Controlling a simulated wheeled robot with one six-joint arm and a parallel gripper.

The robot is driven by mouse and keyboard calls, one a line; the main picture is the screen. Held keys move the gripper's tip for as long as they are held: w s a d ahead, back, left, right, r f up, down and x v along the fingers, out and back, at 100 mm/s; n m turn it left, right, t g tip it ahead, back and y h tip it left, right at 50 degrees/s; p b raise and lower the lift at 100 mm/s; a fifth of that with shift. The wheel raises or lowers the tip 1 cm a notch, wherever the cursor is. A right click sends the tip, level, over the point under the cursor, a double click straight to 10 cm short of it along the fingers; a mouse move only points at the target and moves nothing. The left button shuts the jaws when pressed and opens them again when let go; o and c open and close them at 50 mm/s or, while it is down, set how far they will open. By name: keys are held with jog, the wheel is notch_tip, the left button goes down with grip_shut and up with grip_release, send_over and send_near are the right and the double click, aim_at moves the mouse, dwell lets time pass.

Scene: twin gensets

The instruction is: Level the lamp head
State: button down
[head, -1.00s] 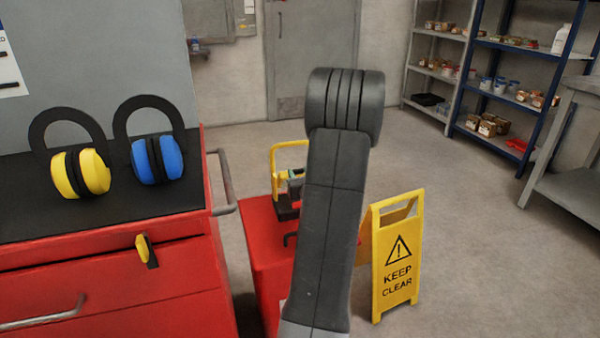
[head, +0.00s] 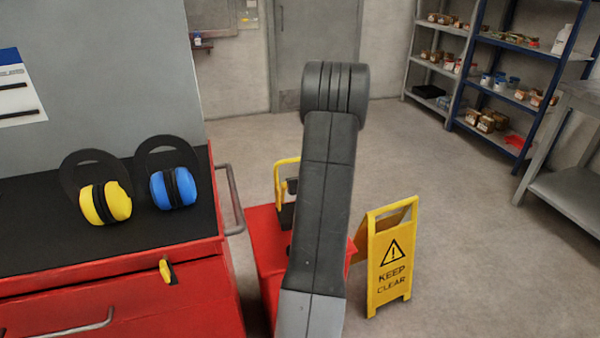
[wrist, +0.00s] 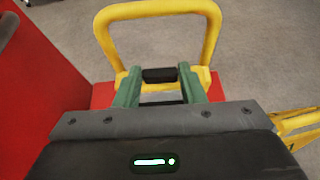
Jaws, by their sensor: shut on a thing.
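The work lamp has a yellow tube frame (head: 286,176) and stands on a red box (head: 268,238), partly hidden behind my arm in the head view. In the wrist view the yellow frame (wrist: 158,12) arches beyond my fingers. My gripper (wrist: 160,82) has its two green fingers on either side of a dark part of the lamp head (wrist: 160,75), shut on it. Most of the lamp head is hidden by the gripper body, so its tilt cannot be told. In the head view my gripper is hidden behind the arm.
A red cabinet (head: 110,275) at left carries yellow earmuffs (head: 105,203) and blue earmuffs (head: 173,188). A yellow warning sign (head: 390,262) stands close right of the red box. Shelving (head: 505,88) and a grey bench (head: 570,190) are at right. The floor between is open.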

jog(key=g+p, duration=0.1)
jog(key=p, duration=0.4)
jog(key=w+r+g+p, duration=0.1)
jog(key=p, duration=0.3)
jog(key=shift+w+a+r+h+p, duration=0.1)
jog(key=shift+w+a+h+p, duration=0.15)
jog(key=shift+h+p, duration=0.1)
jog(key=shift+w+f+g+p, duration=0.2)
jog(key=shift+g+p, duration=0.1)
jog(key=shift+p, duration=0.65)
jog(key=c, duration=0.9)
grip_release()
jog(key=b+v, duration=0.1)
jog(key=v, duration=1.3)
